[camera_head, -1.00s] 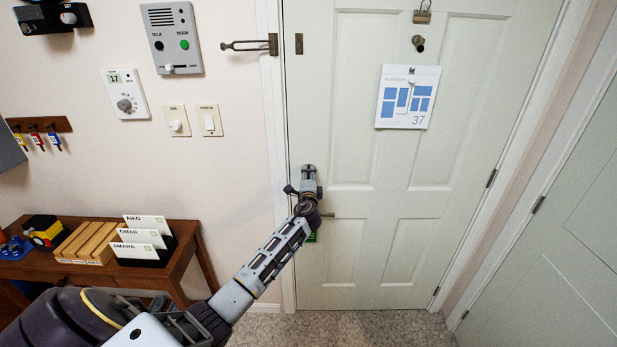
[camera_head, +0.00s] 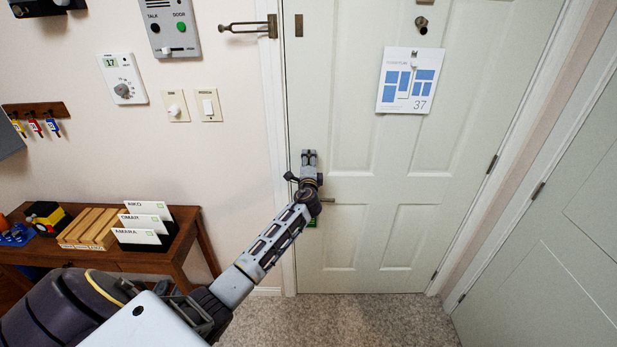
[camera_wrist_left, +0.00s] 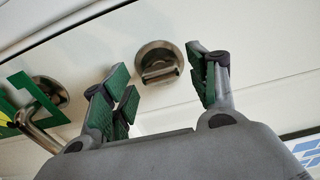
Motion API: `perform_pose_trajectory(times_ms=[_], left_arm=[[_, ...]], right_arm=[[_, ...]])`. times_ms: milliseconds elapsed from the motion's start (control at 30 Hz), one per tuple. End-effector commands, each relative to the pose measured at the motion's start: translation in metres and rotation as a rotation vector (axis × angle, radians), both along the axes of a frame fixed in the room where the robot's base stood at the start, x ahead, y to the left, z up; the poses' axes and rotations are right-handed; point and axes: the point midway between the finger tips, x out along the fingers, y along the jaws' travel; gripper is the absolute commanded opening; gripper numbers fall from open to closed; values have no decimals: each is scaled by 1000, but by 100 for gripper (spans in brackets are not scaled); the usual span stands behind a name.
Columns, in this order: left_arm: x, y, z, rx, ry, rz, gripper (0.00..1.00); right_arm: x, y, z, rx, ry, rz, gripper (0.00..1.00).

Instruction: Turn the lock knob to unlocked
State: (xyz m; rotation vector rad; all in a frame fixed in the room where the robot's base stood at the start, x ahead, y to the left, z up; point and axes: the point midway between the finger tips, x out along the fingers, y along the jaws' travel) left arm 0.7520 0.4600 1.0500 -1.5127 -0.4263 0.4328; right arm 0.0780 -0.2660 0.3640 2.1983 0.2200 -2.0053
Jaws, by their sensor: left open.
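The lock knob (camera_wrist_left: 158,66) is a round metal piece with a raised thumb-turn, set on the door (camera_head: 365,225). In the left wrist view it sits between the fingertips of my left gripper (camera_wrist_left: 160,72), which is open. The green-padded fingers stand on either side of the knob, with a visible gap to each; I cannot tell how deep they reach. In the head view my left gripper (camera_head: 309,160) is at the door's left edge, above the lever handle (camera_head: 327,200), and the knob is hidden behind it. My right gripper is out of view.
The lever handle also shows in the left wrist view (camera_wrist_left: 40,130), close to the left finger, beside a green and yellow piece (camera_wrist_left: 22,95). A paper calendar (camera_head: 408,80) hangs on the door. A wooden table (camera_head: 180,255) with card holders stands at the left.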

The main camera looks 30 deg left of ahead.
Motion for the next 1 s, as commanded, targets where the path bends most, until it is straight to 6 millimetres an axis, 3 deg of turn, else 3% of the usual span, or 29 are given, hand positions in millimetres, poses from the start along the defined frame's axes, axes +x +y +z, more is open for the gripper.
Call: perform_pose_trajectory(times_ms=[1000], left_arm=[[-84, -52, -2, 0, 2, -1, 59]], right_arm=[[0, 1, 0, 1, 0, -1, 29]])
